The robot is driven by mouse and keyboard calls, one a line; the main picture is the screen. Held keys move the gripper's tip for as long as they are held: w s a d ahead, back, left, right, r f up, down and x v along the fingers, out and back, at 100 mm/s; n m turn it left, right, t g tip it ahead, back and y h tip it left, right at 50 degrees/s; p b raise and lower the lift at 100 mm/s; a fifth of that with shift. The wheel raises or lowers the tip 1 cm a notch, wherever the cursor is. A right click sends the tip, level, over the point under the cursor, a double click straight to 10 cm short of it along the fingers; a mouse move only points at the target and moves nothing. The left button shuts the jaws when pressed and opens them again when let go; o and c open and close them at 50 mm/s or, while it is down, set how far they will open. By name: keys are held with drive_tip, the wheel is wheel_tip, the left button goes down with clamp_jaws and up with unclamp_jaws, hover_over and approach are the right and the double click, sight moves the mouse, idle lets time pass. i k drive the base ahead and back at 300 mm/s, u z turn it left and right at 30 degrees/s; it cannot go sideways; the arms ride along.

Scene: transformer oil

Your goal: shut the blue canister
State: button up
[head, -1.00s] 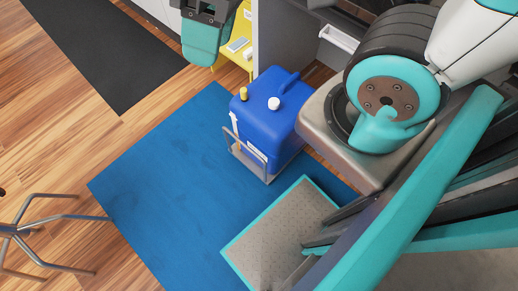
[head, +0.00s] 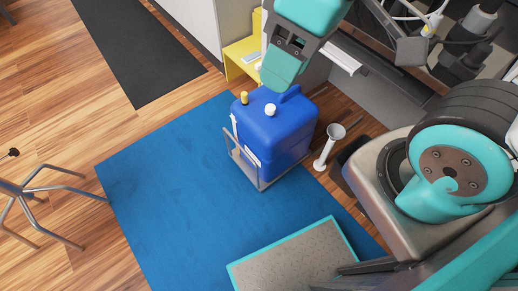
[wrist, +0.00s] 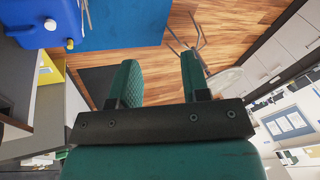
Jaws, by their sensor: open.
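The blue canister (head: 277,135) stands upright on a small metal-framed carrier (head: 240,158). Its top has a white cap (head: 270,109) near the middle and a yellow cap (head: 244,98) near the left corner; how tightly either sits cannot be told. The canister also shows at the upper left of the wrist view (wrist: 25,20). My gripper (head: 279,82) appears near the canister's far top edge in the head view, its height above it unclear. In the wrist view its two teal fingers (wrist: 160,80) are apart with nothing between them.
A blue mat (head: 165,180) lies under the canister. A white funnel-topped stand (head: 329,147) is close on its right. A yellow shelf (head: 242,57) and grey cabinet are behind. A metal-legged stool (head: 45,200) stands at left. The mat's left side is clear.

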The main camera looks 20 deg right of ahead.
sight(269, 147)
drive_tip(key=z, duration=0.05)
drive_tip(key=i, duration=0.5)
drive_tip(key=u, duration=0.05)
drive_tip(key=k, duration=0.45)
drive_tip(key=u, duration=0.75)
drive_tip(key=i, duration=0.6)
drive_tip(key=z, duration=0.9)
